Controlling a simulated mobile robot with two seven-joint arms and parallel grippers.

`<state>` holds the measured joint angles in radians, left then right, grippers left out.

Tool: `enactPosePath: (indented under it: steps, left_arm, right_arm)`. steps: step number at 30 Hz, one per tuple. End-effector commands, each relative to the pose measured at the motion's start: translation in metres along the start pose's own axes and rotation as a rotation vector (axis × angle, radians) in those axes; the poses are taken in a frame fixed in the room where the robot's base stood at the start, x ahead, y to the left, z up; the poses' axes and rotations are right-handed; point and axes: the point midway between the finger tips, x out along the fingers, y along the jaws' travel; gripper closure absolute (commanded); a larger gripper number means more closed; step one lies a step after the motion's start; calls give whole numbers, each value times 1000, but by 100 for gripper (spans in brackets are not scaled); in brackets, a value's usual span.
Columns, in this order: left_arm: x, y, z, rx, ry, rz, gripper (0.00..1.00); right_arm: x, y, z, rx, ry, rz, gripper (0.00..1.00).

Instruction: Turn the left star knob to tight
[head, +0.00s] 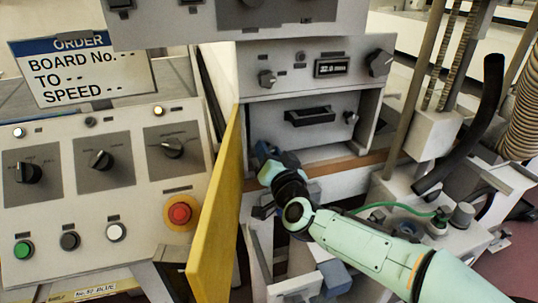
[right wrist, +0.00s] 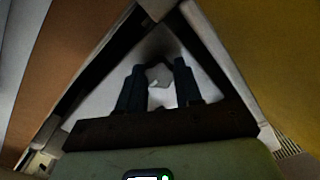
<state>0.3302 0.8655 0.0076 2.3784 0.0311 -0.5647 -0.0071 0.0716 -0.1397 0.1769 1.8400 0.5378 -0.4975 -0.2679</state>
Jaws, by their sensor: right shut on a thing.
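My right gripper (head: 265,150) reaches in from the right to the lower left of the drawer unit (head: 305,123). The gripper hides what it holds in the head view. In the right wrist view, two dark fingers of the right gripper (right wrist: 160,85) close around a small pale grey lobed knob (right wrist: 158,74), which I take as the left star knob. The marking around it is too dark to read. Another small knob (head: 351,118) sits at the right of the drawer front. My left gripper is not in view.
A yellow door panel (head: 217,200) stands open just left of my gripper. Left of it is a control panel with dials and a red stop button (head: 179,212). A display (head: 330,67) and knobs sit above the drawer. A post (head: 412,80) stands to the right.

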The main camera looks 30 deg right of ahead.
Motion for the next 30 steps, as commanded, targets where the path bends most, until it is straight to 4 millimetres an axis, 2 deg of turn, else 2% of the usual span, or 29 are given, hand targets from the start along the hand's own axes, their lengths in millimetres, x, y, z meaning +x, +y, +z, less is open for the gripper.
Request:
enactPosePath:
  steps: [8,21,22,24,30]
  left_arm:
    - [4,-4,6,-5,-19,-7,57]
    - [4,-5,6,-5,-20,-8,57]
    - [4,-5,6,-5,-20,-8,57]
    - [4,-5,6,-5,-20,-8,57]
    - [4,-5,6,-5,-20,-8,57]
  right_arm:
    - [0,0,1,71,-2,1,96]
    - [0,0,1,80,-2,1,96]
    - [0,0,1,80,-2,1,62]
    - [0,0,1,80,-2,1,40]
    - [0,0,0,78,-1,0,40]
